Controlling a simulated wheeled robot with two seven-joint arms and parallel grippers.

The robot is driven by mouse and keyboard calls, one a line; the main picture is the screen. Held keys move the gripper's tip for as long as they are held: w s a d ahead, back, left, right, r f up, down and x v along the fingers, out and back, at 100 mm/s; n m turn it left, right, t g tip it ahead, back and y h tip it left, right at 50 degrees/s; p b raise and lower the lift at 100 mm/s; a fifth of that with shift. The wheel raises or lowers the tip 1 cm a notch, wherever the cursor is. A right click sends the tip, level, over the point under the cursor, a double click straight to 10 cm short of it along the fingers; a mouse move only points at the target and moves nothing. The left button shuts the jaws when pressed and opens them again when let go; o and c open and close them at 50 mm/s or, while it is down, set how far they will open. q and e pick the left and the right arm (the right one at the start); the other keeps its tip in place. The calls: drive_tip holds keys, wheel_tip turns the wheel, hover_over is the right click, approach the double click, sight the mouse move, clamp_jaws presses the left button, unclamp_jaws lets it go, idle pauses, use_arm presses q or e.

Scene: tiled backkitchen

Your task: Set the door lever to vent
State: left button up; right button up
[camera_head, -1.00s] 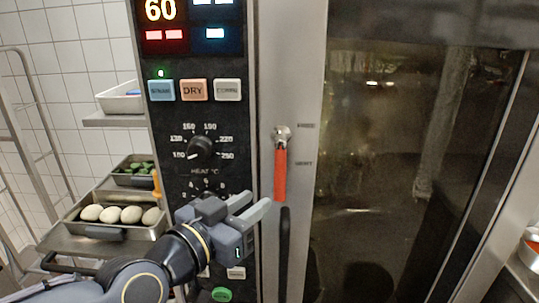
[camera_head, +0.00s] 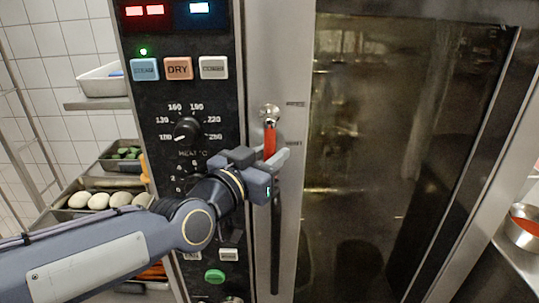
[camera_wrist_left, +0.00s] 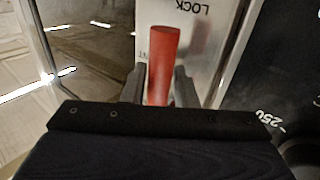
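The door lever is a red handle (camera_head: 270,139) hanging almost straight down from a round metal pivot (camera_head: 269,112) on the oven's steel door strip. Two small labels sit right of it; the lower one (camera_head: 293,142) is blurred and seems to read VENT. My left gripper (camera_head: 263,160) is at the handle's lower part, which it hides in the head view. In the left wrist view its fingers (camera_wrist_left: 160,85) stand on either side of the red handle (camera_wrist_left: 163,60), looking open, with little gap; contact is unclear. An upside-down LOCK label (camera_wrist_left: 193,7) shows there. My right gripper is not in view.
The control panel with a heat knob (camera_head: 187,130) and coloured buttons (camera_head: 178,68) is left of the lever. The dark glass door (camera_head: 400,130) fills the right. A tray of eggs (camera_head: 60,214) stands at left, a metal bowl (camera_head: 525,232) at far right.

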use_arm(q)
clamp_jaws()
drive_tip(key=shift+d+f+b, duration=0.1)
drive_tip(key=shift+f+b, duration=0.1)
drive_tip(key=shift+b, duration=0.3)
drive_tip(key=d+n+t+b, duration=0.1)
drive_tip(key=n+b, duration=0.1)
drive_tip(key=b, duration=0.1)
drive_tip(key=d+n+t+b, duration=0.1)
drive_tip(key=n+b, duration=0.1)
drive_tip(key=b, duration=0.1)
drive_tip(key=d+n+t+b, duration=0.1)
drive_tip(key=b, duration=0.2)
drive_tip(key=shift+r+n+h, duration=0.25)
drive_tip(key=shift+n+h, duration=0.05)
drive_tip(key=shift+n, duration=0.1)
drive_tip(key=n+t+b, duration=0.1)
drive_tip(key=d+r+n+b, duration=0.1)
drive_tip(key=shift+n+t, duration=0.4)
drive_tip(key=shift+d+r+n+t+y+b, duration=0.1)
drive_tip(key=shift+r+n+t+y+b, duration=0.2)
drive_tip(key=shift+n+y+b, duration=0.15)
drive_tip(key=shift+r, duration=0.1)
